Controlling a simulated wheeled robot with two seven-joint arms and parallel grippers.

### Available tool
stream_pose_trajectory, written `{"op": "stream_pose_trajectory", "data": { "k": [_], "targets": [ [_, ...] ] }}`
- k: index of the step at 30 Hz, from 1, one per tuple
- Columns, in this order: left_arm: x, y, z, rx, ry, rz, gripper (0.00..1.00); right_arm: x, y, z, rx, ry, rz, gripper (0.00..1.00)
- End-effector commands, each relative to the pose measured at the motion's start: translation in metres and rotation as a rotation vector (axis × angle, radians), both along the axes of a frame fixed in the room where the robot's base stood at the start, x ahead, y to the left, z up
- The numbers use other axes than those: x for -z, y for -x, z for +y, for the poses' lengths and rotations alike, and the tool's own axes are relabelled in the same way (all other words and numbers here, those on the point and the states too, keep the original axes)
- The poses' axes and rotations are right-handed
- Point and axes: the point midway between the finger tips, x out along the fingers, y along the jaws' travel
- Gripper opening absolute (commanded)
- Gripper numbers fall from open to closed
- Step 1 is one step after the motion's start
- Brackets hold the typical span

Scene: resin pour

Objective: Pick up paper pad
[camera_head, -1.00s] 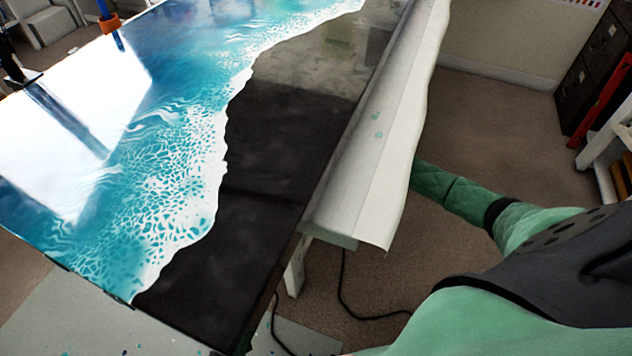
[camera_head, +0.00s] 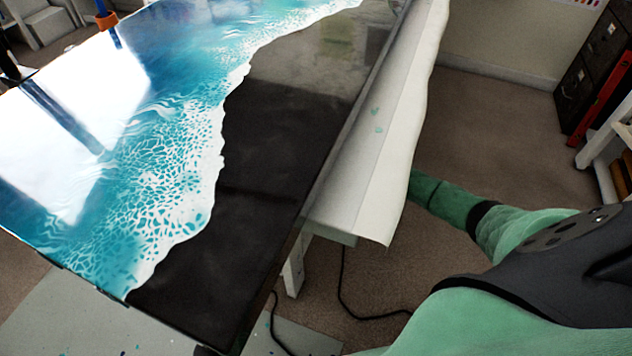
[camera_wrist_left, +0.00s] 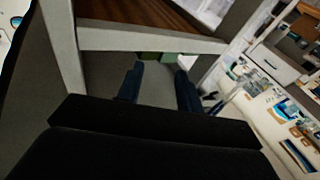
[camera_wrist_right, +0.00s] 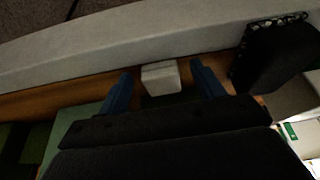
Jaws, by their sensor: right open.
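I cannot make out a paper pad for certain in any view. My right gripper (camera_wrist_right: 160,76) is open in the right wrist view, its two blue fingers wide apart. A small pale grey block (camera_wrist_right: 161,78) shows between the fingertips; I cannot tell what it is or whether it lies between them or beyond. My left gripper (camera_wrist_left: 160,72) shows in the left wrist view with its blue fingers apart and nothing seen held. Neither gripper shows in the head view, where my right arm reaches under the white sheet's edge.
A glossy blue-and-white resin tabletop (camera_head: 130,140) with a dark bare part (camera_head: 245,200) fills the left. A white sheet (camera_head: 375,130) hangs along its right edge. Black cables (camera_head: 345,290) lie below. A dark cabinet (camera_head: 595,65) stands at the far right. Carpet between is clear.

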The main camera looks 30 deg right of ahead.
Motion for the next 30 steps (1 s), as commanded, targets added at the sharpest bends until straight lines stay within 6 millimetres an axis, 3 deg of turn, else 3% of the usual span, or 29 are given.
{"op": "stream_pose_trajectory", "data": {
  "k": [5,12,26,30],
  "targets": [
    [0.000,0.000,0.000,0.000,0.000,0.000,0.36,0.000,0.000,0.000,0.000,0.000,0.000,0.65],
    [0.001,0.000,0.000,0.000,-0.001,0.002,0.36,0.000,0.000,0.000,-0.001,0.000,0.000,0.20],
    [0.002,0.000,0.000,0.002,-0.002,0.011,0.36,-0.004,0.000,0.000,-0.001,0.000,0.000,0.20],
    [0.012,0.000,-0.001,0.005,-0.010,0.051,0.36,-0.013,0.000,0.000,-0.002,0.001,-0.001,0.20]
  ]
}}
